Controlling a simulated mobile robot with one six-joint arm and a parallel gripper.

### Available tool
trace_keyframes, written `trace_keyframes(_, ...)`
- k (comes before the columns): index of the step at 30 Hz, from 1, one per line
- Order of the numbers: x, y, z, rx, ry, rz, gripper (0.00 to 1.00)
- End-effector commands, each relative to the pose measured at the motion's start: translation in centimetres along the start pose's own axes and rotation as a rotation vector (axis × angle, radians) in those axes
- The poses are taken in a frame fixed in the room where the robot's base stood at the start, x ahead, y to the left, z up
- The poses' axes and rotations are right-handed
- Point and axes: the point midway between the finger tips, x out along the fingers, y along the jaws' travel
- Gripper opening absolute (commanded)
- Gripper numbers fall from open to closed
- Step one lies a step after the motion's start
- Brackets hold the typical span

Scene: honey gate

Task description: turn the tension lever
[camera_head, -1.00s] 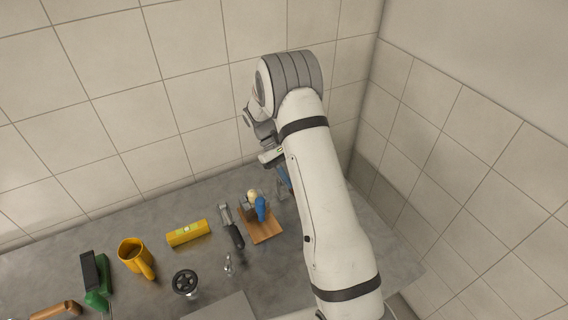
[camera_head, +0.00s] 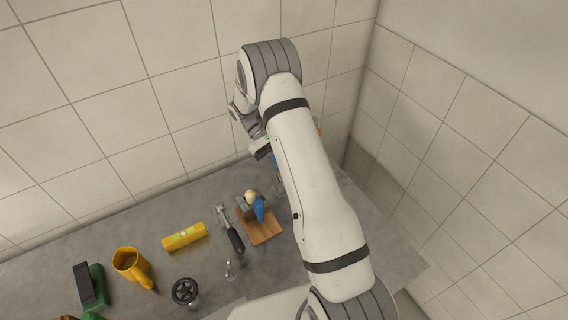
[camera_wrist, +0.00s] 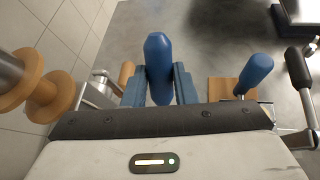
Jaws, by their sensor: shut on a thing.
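In the wrist view a rounded blue lever handle (camera_wrist: 158,65) stands between the two blue fingers of my gripper (camera_wrist: 159,88). The fingers are shut on it, one on each side. I take this handle for the tension lever; its base is hidden. A second blue handle (camera_wrist: 255,72) stands apart, to the right, over a wooden board (camera_wrist: 222,90). In the head view this board (camera_head: 266,231) carries a blue handle (camera_head: 259,208) and a cream knob (camera_head: 250,196).
Wooden spool-like discs (camera_wrist: 35,88) are close at left in the wrist view. Tiled walls bound the corner.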

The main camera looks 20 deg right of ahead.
Motion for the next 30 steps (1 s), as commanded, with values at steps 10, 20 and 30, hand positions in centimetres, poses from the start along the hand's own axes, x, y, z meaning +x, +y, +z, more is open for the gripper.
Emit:
trace_keyframes(10,-0.3,0.0,0.1,0.000,0.004,0.007,0.44)
trace_keyframes(20,-0.3,-0.1,0.3,-0.001,0.003,0.007,0.47)
trace_keyframes(30,-3.0,0.5,5.0,0.001,0.007,0.007,0.47)
